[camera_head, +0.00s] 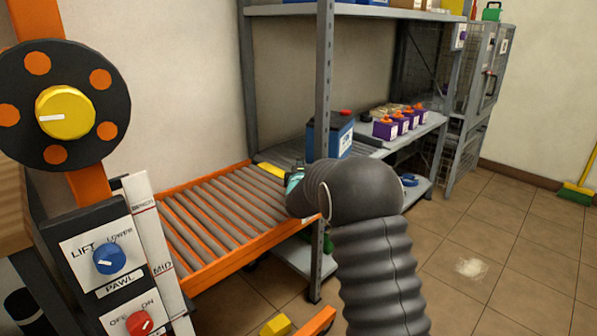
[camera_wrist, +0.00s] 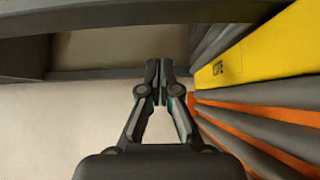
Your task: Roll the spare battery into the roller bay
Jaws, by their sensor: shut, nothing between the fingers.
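A blue battery with a dark top, a red cap and a white label (camera_head: 340,140) stands upright at the shelf's roller bay (camera_head: 287,154), partly behind the grey rack post. My arm hides its foot, so I cannot tell exactly how it rests on the rollers. The orange-framed roller deck of the lift cart (camera_head: 215,218) meets the bay and bears no battery. My gripper (camera_head: 293,182) is at the deck's far right end, beside the yellow plate (camera_head: 270,169). In the wrist view my gripper (camera_wrist: 158,68) has its fingertips together, empty, left of the yellow plate (camera_wrist: 245,60).
The cart's panel has a blue lift/lower knob (camera_head: 109,259), a red on/off knob (camera_head: 139,323) and a yellow-hubbed handwheel (camera_head: 65,112). A rack post (camera_head: 323,90) stands close to my gripper. Small purple batteries (camera_head: 397,124) line the shelf. Floor at right is mostly clear.

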